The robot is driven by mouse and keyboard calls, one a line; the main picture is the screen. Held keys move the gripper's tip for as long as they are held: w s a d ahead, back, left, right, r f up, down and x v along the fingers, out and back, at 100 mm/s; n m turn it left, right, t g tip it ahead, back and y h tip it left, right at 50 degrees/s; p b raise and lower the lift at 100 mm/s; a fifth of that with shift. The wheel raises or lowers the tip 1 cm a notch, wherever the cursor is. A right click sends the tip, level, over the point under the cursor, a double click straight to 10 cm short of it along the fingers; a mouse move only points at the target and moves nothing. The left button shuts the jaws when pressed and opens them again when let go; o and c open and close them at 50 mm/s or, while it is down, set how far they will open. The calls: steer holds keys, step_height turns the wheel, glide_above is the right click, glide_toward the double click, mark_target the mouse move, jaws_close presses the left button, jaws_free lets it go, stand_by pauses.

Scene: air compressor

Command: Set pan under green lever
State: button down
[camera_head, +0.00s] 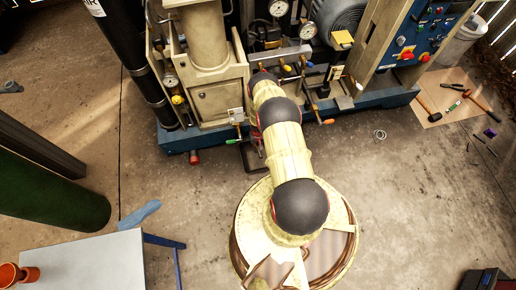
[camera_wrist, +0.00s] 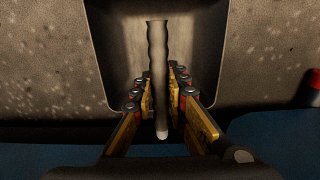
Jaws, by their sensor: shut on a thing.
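The pan (camera_wrist: 215,60) fills the upper middle of the wrist view, a grey tray with a dark rim and a rod-like handle (camera_wrist: 157,75). My gripper (camera_wrist: 161,100) is shut on this handle, one finger on each side. In the head view a dark edge of the pan (camera_head: 247,160) shows low at the compressor's front, partly hidden by my arm. The green lever (camera_head: 233,141) is on the compressor front, just left of and above that edge. I cannot tell whether the pan touches the floor.
The compressor's blue base (camera_head: 176,140) runs across the back. An orange-tipped lever (camera_head: 328,121) is to the right. Tools lie on a board (camera_head: 447,103) at right. The floor between is mostly clear.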

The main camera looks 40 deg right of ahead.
steer(key=c, duration=1.8)
jaws_free()
steer(key=shift+f, duration=0.1)
steer(key=shift+o, duration=0.2)
step_height(320, 180, up, 12)
steer(key=p, duration=0.4)
steer(key=shift+p, duration=0.35)
steer(key=shift+s, duration=0.1)
